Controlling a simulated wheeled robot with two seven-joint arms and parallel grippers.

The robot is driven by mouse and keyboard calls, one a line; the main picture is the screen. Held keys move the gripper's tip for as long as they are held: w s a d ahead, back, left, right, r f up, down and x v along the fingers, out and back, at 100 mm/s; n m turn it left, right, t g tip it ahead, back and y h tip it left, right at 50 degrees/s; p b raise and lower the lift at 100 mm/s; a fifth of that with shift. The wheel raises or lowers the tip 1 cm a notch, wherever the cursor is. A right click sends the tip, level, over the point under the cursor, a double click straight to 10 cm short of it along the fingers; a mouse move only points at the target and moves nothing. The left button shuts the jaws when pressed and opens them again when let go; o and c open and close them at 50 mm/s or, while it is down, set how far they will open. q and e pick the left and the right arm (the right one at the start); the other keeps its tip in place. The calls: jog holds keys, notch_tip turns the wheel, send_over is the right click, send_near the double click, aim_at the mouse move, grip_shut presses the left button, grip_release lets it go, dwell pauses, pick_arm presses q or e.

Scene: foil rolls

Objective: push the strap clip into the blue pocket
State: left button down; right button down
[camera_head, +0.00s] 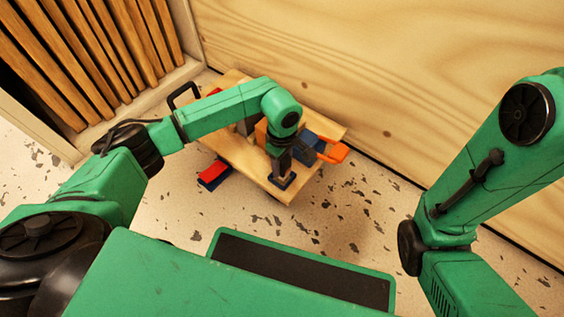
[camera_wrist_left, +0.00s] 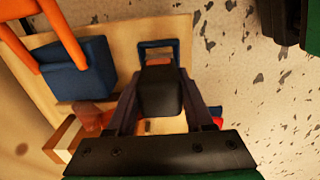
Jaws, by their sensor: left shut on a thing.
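The blue pocket (camera_wrist_left: 173,45) is a small open frame near the edge of the wooden board (camera_wrist_left: 215,75); it also shows in the head view (camera_head: 284,182). My left gripper (camera_head: 279,161) is just above the pocket in the head view. In the wrist view my left gripper (camera_wrist_left: 160,88) is shut on a dark block-like piece (camera_wrist_left: 160,93), which I take to be the strap clip. The clip's far end is close to the pocket opening; I cannot tell whether it is inside. My right gripper is out of view; only its arm shows.
A blue block with an orange handle (camera_head: 332,153) stands on the board beside my left gripper. A red and blue piece (camera_head: 213,175) is at the board's left edge. A black handle (camera_head: 183,94) is at the far end. A plywood wall (camera_head: 400,60) rises behind.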

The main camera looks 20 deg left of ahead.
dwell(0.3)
pick_arm(q)
jog(key=shift+f+b, duration=0.4)
jog(key=shift+f, duration=0.1)
jog(key=shift+f, duration=0.1)
jog(key=shift+f+b, duration=0.4)
jog(key=shift+f, duration=0.1)
jog(key=shift+f+b, duration=0.3)
jog(key=shift+f, duration=0.1)
dwell(0.6)
jog(key=shift+c, duration=1)
grip_release()
